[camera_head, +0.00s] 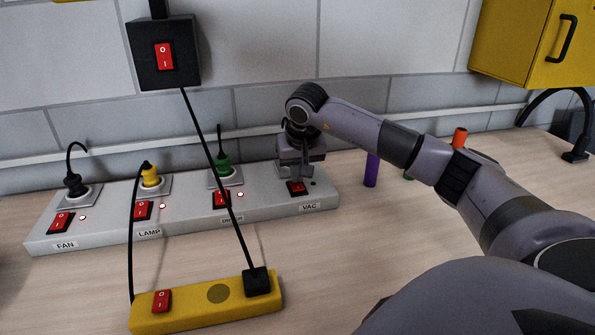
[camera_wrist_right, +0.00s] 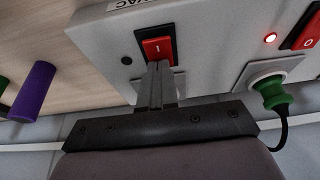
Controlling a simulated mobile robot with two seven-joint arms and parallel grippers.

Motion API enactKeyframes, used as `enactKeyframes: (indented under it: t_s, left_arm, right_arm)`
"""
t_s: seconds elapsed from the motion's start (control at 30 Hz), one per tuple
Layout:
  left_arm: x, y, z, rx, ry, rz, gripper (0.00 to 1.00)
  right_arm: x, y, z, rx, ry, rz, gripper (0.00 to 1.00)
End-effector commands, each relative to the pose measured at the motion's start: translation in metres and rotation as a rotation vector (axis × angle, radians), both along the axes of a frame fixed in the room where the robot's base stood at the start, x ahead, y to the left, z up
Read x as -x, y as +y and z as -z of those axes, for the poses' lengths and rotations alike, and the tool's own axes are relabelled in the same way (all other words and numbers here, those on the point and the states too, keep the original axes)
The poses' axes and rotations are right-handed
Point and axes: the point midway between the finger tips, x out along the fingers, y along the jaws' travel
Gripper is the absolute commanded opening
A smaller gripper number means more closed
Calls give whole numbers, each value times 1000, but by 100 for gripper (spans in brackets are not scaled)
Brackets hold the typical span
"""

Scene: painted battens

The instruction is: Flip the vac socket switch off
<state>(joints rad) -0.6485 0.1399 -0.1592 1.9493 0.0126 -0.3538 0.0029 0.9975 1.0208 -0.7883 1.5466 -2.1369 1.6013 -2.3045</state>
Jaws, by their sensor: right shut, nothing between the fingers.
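The red VAC switch (camera_head: 296,188) sits at the right end of the long pale socket strip (camera_head: 265,207), above the VAC label (camera_head: 309,207). In the right wrist view the switch (camera_wrist_right: 157,48) shows a white "I" mark, and the small indicator beside it (camera_wrist_right: 127,61) is dark. My right gripper (camera_head: 298,177) is shut and empty, pointing down over the switch. Its fingertips (camera_wrist_right: 157,66) are at the switch edge farther from the label; whether they touch cannot be told. The gripper hides the VAC outlet in the head view. My left gripper is not in view.
FAN (camera_head: 60,222), LAMP (camera_head: 143,210) and a third switch (camera_head: 221,199) have lit red indicators and plugged cords. A yellow power strip (camera_head: 206,303) lies in front. A black switch box (camera_head: 164,52) hangs above. A purple cylinder (camera_head: 371,170) stands right of the strip.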

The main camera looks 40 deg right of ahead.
Motion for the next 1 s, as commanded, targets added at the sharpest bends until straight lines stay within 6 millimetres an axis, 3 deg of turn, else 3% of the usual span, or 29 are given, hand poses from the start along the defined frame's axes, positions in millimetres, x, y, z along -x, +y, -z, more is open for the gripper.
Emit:
enactKeyframes:
  t_s: [0.33,0.67,0.83,1.0]
  left_arm:
    - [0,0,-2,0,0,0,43]
    - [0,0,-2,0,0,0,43]
    - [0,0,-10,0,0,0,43]
    - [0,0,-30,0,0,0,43]
  right_arm:
    - [15,8,5,-2,18,-3,0]
    - [16,9,4,-2,16,-2,0]
    - [17,9,-6,0,15,-1,0]
    - [21,12,-30,1,11,2,0]
